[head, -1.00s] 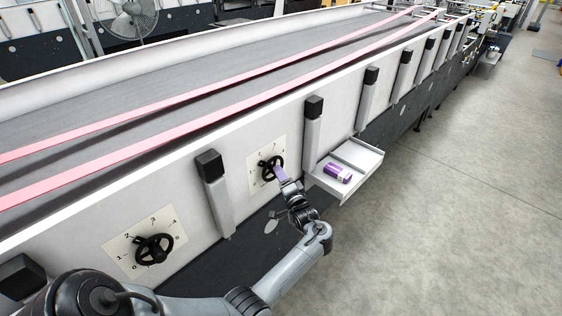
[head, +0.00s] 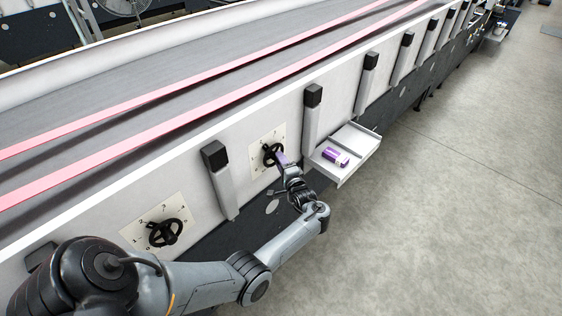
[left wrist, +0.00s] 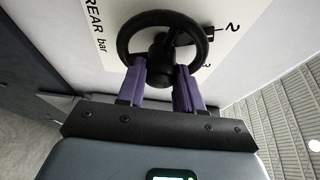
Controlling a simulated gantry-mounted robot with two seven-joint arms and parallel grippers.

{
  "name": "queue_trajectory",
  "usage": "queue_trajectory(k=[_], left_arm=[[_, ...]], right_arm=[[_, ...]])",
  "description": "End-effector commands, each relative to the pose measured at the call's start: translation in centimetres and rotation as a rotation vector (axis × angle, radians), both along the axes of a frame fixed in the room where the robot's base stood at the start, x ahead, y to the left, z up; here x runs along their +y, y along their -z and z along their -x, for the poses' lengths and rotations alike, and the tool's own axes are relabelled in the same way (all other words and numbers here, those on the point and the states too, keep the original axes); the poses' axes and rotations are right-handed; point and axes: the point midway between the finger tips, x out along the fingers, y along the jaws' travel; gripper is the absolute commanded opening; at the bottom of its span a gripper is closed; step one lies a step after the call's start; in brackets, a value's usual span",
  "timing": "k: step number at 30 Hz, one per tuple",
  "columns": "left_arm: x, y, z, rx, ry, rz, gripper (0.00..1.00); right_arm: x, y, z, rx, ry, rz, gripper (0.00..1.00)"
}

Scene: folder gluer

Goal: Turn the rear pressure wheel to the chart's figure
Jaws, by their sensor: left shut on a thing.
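The rear pressure wheel (head: 272,154) is a black handwheel on a pale dial plate (head: 281,136) on the white side wall of the machine. In the left wrist view the wheel (left wrist: 124,38) has its pointer by the figure 2, and the plate (left wrist: 109,58) reads "REAR bar". My left gripper (head: 280,158) reaches the wheel from below right; in the left wrist view its two purple fingers (left wrist: 161,76) are shut on the lower part of the wheel. The fingers hide part of the rim. No chart is legible.
A second black handwheel (head: 165,233) on its own numbered plate is nearer, at lower left. A white tray (head: 352,165) with a purple item (head: 335,157) juts out right of my gripper. Posts (head: 311,120) with black caps line the wall. The floor at right is clear.

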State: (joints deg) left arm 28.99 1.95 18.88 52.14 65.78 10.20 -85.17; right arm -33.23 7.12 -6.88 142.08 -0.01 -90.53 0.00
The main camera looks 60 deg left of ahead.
Motion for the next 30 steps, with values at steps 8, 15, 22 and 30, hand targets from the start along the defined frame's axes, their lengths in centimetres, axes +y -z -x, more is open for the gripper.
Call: queue_trajectory(k=[8, 15, 22, 30], left_arm=[[0.0, -0.1, 0.0, -0.001, -0.001, -0.001, 0.57], [0.0, 0.0, 0.0, -0.001, 0.000, 0.000, 0.61], [-1.0, 0.1, 0.1, -0.001, 0.002, 0.000, 0.61], [-5.1, 0.1, 0.7, -0.003, 0.002, 0.002, 0.61]], right_arm=[[0.0, 0.0, 0.0, 0.000, 0.000, 0.000, 0.43], [0.1, 0.0, 0.0, 0.000, 0.002, -0.003, 0.43], [0.2, 0.1, 0.0, 0.000, 0.005, -0.007, 0.43], [0.2, 0.4, 0.0, 0.000, 0.006, -0.008, 0.43]])
